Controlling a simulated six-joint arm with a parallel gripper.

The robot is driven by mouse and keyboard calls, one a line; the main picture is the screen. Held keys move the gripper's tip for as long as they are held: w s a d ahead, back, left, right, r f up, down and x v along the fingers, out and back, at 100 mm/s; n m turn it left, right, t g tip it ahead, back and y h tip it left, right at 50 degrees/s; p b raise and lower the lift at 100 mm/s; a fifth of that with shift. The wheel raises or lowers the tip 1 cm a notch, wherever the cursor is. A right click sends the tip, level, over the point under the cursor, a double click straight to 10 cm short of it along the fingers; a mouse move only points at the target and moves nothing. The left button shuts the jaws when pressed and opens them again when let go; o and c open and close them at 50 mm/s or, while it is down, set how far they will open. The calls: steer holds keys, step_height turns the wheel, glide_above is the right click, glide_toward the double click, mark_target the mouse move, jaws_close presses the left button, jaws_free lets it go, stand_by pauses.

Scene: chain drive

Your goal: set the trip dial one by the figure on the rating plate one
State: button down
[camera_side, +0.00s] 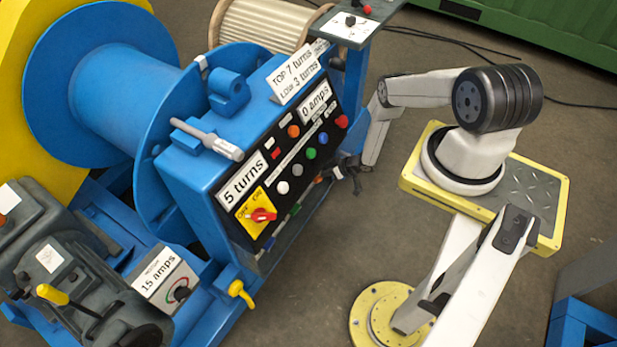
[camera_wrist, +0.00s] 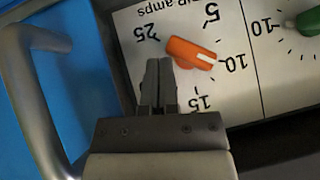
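In the wrist view, an orange knob (camera_wrist: 190,53) sits on a white dial face marked "amps", which appears upside down. The scale shows 5, 10, 15 and 25. The knob's white mark points toward 10. My gripper (camera_wrist: 159,70) is beside the knob, its two fingers together with nothing seen between them. The tips lie close to the knob's left end; I cannot tell whether they touch. In the side view, a white plate reading "15 amps" (camera_side: 159,275) is on a grey box at the lower left. The orange knob and my fingertips cannot be made out clearly there.
A green knob (camera_wrist: 309,22) on a neighbouring dial is at the right of the wrist view. A metal handle (camera_wrist: 22,90) stands at the left.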

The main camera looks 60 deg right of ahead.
steer(key=shift+d+f, duration=0.2)
steer(key=shift+f, duration=0.6)
steer(key=shift+a, duration=0.15)
stand_by(1.2)
steer(key=shift+a+f, duration=0.4)
steer(key=shift+a, duration=0.45)
steer(key=shift+s+r, duration=0.15)
steer(key=shift+s, duration=0.05)
steer(key=d+v, duration=0.1)
steer(key=v, duration=0.6)
steer(key=shift+r, duration=0.2)
stand_by(0.3)
